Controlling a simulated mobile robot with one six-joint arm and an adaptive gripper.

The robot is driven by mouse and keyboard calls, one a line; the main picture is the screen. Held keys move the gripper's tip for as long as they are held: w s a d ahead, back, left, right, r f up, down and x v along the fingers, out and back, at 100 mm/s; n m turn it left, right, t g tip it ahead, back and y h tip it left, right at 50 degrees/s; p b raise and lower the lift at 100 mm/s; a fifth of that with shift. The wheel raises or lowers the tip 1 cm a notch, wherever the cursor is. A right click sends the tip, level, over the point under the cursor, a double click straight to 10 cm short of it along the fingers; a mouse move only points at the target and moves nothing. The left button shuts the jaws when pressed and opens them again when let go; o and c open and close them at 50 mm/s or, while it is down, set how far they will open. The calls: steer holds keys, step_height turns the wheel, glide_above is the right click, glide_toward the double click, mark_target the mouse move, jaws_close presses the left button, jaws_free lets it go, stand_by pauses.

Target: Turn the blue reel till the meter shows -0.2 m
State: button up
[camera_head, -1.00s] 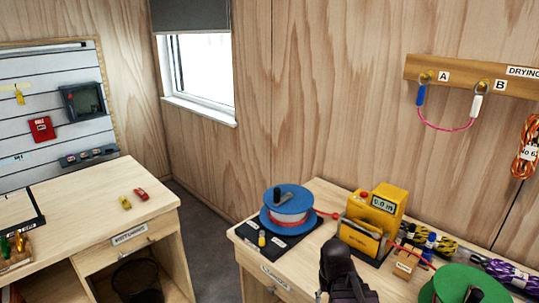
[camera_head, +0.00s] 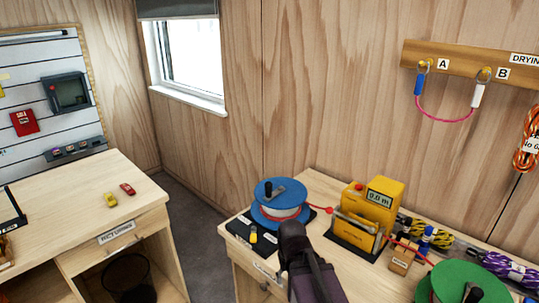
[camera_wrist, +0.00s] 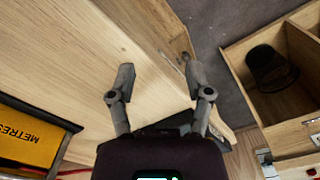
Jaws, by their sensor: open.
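The blue reel (camera_head: 282,200) stands on a black base at the left of the bench, with a dark crank knob upright on its top flange and red cord wound on it. Red cord runs from it to the yellow meter (camera_head: 370,218). The meter's display (camera_head: 379,198) reads 0.0 m. My gripper (camera_head: 292,232) is in front of the reel, to its lower right in the head view, and covers part of its base. In the wrist view my gripper (camera_wrist: 159,78) has its two fingers apart with nothing between the tips. The blue reel cannot be made out there.
A green reel (camera_head: 458,283) stands at the front right. A wooden block (camera_head: 402,257), blue-capped items and rope coils (camera_head: 430,232) lie beside the meter. A yellow peg (camera_head: 253,235) is by the blue reel's base. A returns desk (camera_head: 90,212) is at left across a floor gap.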

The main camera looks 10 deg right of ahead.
step_height(320, 180, up, 27)
steer(key=p, duration=2.7)
glide_above(269, 183)
steer(key=shift+w+a+f+n, duration=0.1)
steer(key=shift+w+f+n, duration=0.05)
steer(key=shift+n, duration=0.15)
steer(key=shift+f+b, duration=0.25)
steer(key=shift+b, duration=0.1)
step_height(269, 183, down, 13)
steer(key=b, duration=1.3)
steer(key=shift+f, duration=0.2)
steer(key=shift+c, duration=0.3)
jaws_close()
steer(key=shift+s, duration=0.2)
